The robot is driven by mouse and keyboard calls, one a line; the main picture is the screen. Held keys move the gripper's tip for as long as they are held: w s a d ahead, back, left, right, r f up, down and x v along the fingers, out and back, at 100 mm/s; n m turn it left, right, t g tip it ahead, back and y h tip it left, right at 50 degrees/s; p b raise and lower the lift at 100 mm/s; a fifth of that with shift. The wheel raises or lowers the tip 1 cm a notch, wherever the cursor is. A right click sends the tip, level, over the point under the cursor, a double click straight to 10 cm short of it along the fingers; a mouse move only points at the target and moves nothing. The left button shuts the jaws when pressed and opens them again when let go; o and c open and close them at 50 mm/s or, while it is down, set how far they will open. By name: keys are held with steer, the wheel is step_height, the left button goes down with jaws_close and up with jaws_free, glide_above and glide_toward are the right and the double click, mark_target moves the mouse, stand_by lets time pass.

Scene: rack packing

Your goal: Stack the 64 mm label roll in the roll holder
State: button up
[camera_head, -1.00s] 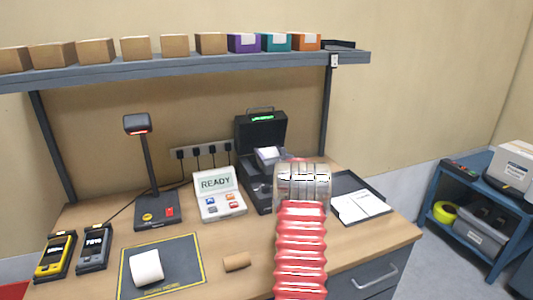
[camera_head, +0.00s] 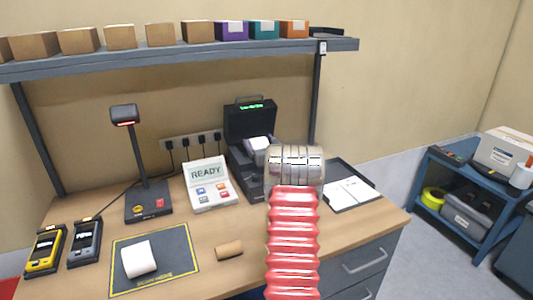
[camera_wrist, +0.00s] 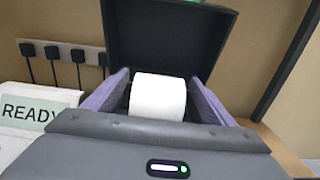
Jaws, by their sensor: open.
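A white label roll (camera_head: 257,144) sits in the open black label printer (camera_head: 250,122), where the roll holder is largely hidden. My gripper (camera_wrist: 160,77) is open; its two fingers stand left and right of this roll (camera_wrist: 158,98) in the wrist view. I cannot tell whether they touch it. The raised lid (camera_wrist: 165,40) is behind the roll. In the head view my silver wrist hides the gripper and part of the printer. A second white roll (camera_head: 139,258) lies on its side on the dark mat (camera_head: 184,262). No roll width is readable.
A brown cylinder (camera_head: 229,250) lies right of the mat. A READY panel (camera_head: 209,184), a scanner stand (camera_head: 148,203) and two handhelds (camera_head: 46,248) (camera_head: 85,243) stand on the bench. A tray with papers (camera_head: 350,192) is right of my wrist. A shelf (camera_head: 180,62) with boxes runs above.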

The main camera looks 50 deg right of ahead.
steer(key=v, duration=1)
stand_by(0.6)
steer(key=w+a+r+m+g, duration=0.1)
steer(key=w+a+r+m, duration=0.2)
steer(key=a, duration=0.4)
steer(key=w+a+r+m+g+y, duration=0.1)
steer(key=a+r+m, duration=0.25)
steer(key=a, duration=0.25)
steer(key=w+a+r+m+g, duration=0.1)
steer(key=w+a+r+m, duration=0.15)
steer(key=a+m, duration=0.35)
steer(key=s+a+r+m+g+y, duration=0.1)
steer(key=s+a+m, duration=0.15)
steer(key=a, duration=0.75)
steer(key=s+a+m+g+y, duration=0.15)
steer(key=a+m, duration=0.25)
steer(key=a, duration=0.5)
steer(key=s+a+f+m+g+y, duration=0.2)
steer(key=s+a+m, duration=0.3)
steer(key=s+a, duration=0.6)
steer(key=s+a+f+m+g+y, duration=0.2)
steer(key=s+a+f+m+y, duration=0.1)
steer(key=s+a, duration=0.8)
steer(key=a+f+m, duration=0.1)
steer(key=a+m, duration=0.1)
steer(key=a, duration=0.1)
steer(key=shift+s+m+y, duration=0.3)
steer(key=shift+m+y, duration=0.05)
steer(key=shift+m, duration=0.05)
